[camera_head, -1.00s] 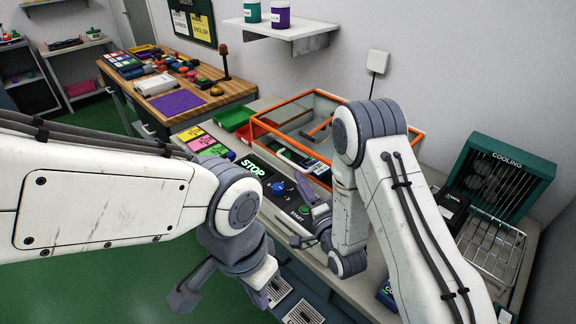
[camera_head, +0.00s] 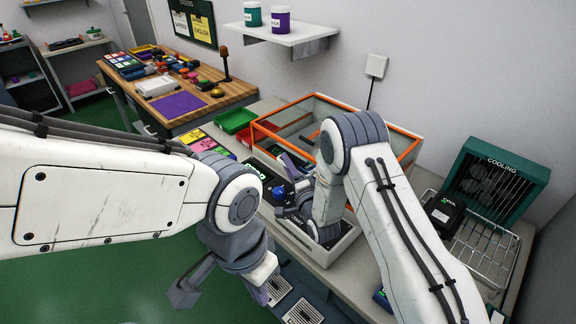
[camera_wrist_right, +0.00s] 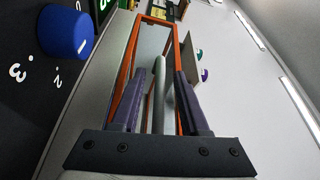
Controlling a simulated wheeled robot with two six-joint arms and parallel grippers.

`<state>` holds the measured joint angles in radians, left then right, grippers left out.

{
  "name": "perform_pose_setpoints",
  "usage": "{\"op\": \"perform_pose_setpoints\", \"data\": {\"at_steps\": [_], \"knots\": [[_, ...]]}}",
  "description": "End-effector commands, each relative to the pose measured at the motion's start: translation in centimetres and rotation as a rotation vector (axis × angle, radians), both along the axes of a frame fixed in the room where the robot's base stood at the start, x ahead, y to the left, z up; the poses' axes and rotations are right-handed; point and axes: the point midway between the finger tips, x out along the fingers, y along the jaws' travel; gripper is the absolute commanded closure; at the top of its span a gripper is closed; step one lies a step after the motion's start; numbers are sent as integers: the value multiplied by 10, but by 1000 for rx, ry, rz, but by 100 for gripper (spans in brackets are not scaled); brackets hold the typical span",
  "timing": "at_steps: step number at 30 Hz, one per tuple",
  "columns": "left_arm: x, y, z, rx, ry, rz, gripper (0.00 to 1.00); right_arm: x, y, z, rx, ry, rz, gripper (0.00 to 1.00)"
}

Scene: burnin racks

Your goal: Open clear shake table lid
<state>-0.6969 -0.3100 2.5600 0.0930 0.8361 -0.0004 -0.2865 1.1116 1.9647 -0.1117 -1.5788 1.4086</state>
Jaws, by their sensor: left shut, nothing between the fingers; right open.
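The shake table's clear box has an orange-framed lid (camera_head: 283,108); it looks closed. The orange frame also shows in the right wrist view (camera_wrist_right: 172,22), beyond the fingers. My right gripper (camera_head: 293,160) is at the front of the box, partly hidden by its own arm. Its purple fingers are open in the right wrist view (camera_wrist_right: 160,80). A pale grey bar (camera_wrist_right: 159,75), seemingly the lid's handle, shows between them; I cannot tell whether they touch it. My left gripper (camera_head: 225,288) is shut and empty, low in front of the bench, away from the lid.
A blue knob (camera_head: 278,192) on the dark control panel is close to my right gripper; it also shows in the right wrist view (camera_wrist_right: 65,31). Green (camera_head: 234,121) and red bins stand left of the box. A green cooling unit (camera_head: 500,185) and wire rack (camera_head: 478,245) are at right.

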Motion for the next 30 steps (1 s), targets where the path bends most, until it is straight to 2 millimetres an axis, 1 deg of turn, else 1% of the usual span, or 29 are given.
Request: {"op": "perform_pose_setpoints", "data": {"at_steps": [3, 4, 5, 6, 7, 30], "knots": [[0, 0, 0, 0, 0, 0, 100, 0, 0, 0, 0, 0, 0, 55], [0, 0, 0, 0, 0, 0, 100, 0, 0, 0, 0, 0, 0, 63], [0, 0, 0, 0, 0, 0, 100, 0, 0, 0, 0, 0, 0, 74], [0, 0, 0, 0, 0, 0, 100, 0, 0, 0, 0, 0, 0, 90], [0, 0, 0, 0, 0, 0, 100, 0, 0, 0, 0, 0, 0, 100], [0, 0, 0, 0, 0, 0, 100, 0, 0, 0, 0, 1, 0, 100]]}}
